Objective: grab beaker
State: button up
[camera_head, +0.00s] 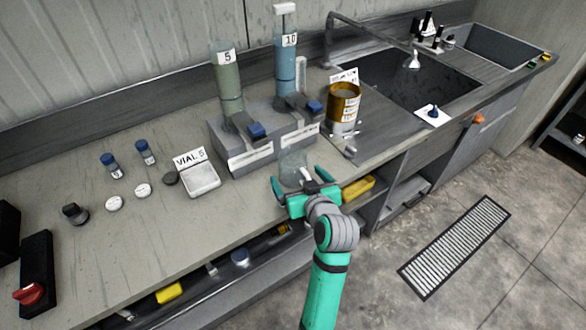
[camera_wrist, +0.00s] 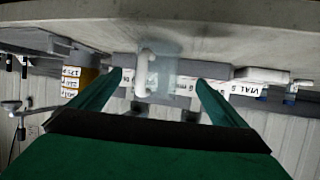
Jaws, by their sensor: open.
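The beaker (camera_head: 291,163) is a clear glass vessel standing on the counter near its front edge, in front of the grey block with the two cylinders. A whitish handle-like part shows on its near side. My green gripper (camera_head: 297,180) is open at the counter's front edge, with its fingers pointing at the beaker. In the wrist view, which is upside down, the beaker (camera_wrist: 168,78) appears between the two spread fingers of my gripper (camera_wrist: 159,80). I see no finger contact with it, but its exact depth between the fingers is hard to tell.
The grey block (camera_head: 228,156) holds two tall cylinders marked 5 (camera_head: 228,80) and 10 (camera_head: 287,70). A brown-labelled can (camera_head: 343,102) stands to the right by the sink (camera_head: 440,90). A "VIAL 5" tray (camera_head: 201,180) and small vials stand left.

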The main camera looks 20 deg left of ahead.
aim_at(289, 162)
jog(key=shift+d+x, duration=0.15)
jog(key=shift+x, duration=1.55)
jog(key=shift+d+x, duration=0.15)
jog(key=shift+x, duration=1.55)
jog(key=shift+w+f, duration=0.1)
jog(key=shift+w, duration=0.1)
jog(key=c, duration=1.2)
